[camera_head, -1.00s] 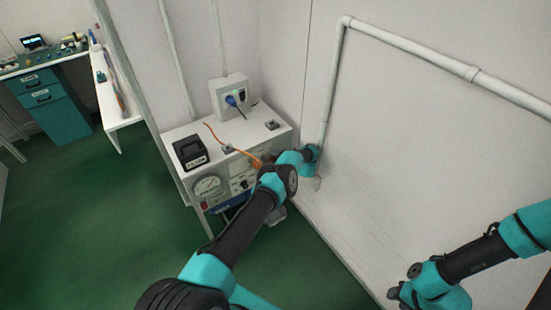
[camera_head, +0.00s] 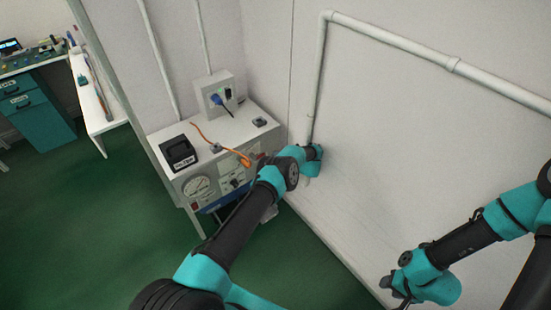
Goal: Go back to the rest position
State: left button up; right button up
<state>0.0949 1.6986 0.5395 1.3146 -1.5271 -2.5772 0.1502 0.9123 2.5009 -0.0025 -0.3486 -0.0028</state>
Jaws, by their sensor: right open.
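My right arm comes in from the right. Its gripper (camera_head: 401,298) hangs at the bottom edge of the view, partly cut off, in front of the white wall. It is open, and I see nothing held in it. My left arm comes up from the bottom and reaches toward the wall, right of the white equipment cabinet. Its last visible link ends close in front of the wall, and the left gripper's fingers do not show.
The white cabinet (camera_head: 240,123) carries a black box (camera_head: 179,153) and an orange cable (camera_head: 205,136). A wall socket box (camera_head: 215,94) is above it. A pale pipe (camera_head: 389,42) runs along the wall. The green floor (camera_head: 95,215) at left is clear.

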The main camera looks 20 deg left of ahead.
dwell(0.3)
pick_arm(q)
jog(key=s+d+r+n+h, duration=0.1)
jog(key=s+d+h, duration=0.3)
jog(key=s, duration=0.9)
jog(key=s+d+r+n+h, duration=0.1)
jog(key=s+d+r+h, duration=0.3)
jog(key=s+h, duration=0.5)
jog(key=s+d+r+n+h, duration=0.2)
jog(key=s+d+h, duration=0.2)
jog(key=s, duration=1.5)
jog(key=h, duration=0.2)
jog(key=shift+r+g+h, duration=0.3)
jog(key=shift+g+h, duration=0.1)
